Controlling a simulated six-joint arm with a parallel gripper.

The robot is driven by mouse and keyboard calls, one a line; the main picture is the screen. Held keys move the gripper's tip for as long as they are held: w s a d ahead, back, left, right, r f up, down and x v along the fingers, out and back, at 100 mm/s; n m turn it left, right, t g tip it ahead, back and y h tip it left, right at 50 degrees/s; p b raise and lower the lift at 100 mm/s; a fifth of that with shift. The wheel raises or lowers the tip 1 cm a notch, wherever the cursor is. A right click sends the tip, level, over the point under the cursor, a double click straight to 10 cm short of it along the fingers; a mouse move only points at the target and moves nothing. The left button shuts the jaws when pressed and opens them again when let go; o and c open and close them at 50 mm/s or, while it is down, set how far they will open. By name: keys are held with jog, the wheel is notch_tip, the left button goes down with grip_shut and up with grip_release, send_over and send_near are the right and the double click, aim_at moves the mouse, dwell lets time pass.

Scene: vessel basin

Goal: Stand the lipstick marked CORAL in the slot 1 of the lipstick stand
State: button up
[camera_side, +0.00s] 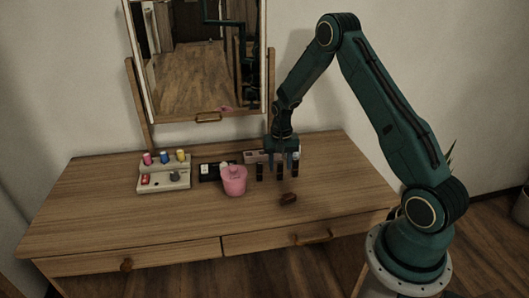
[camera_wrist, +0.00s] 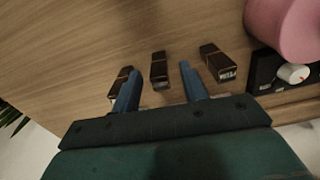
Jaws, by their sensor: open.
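Three dark lipsticks stand in a row: left (camera_side: 260,173), middle (camera_side: 280,171) and right (camera_side: 294,171) in the side view. In the wrist view they are at right (camera_wrist: 215,62), middle (camera_wrist: 159,70) and left (camera_wrist: 120,84). The rightmost there has a pale label too small to read surely; I cannot tell which is CORAL. My gripper (camera_wrist: 160,88) is open, its blue fingers apart, with the middle lipstick showing between and beyond them. I see no contact. A low mauve block (camera_side: 254,156) behind the lipsticks may be the lipstick stand; its slot marks are unreadable.
A pink jar (camera_side: 233,181) stands left of the lipsticks, near a black box with a white knob (camera_side: 207,171). A cream panel with coloured caps (camera_side: 165,178) is further left. The table front left is clear.

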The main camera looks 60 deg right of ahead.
aim_at(280, 162)
jog(key=shift+f, duration=0.1)
dwell(0.4)
grip_shut()
notch_tip(280, 162, up, 20)
dwell(0.9)
dwell(0.4)
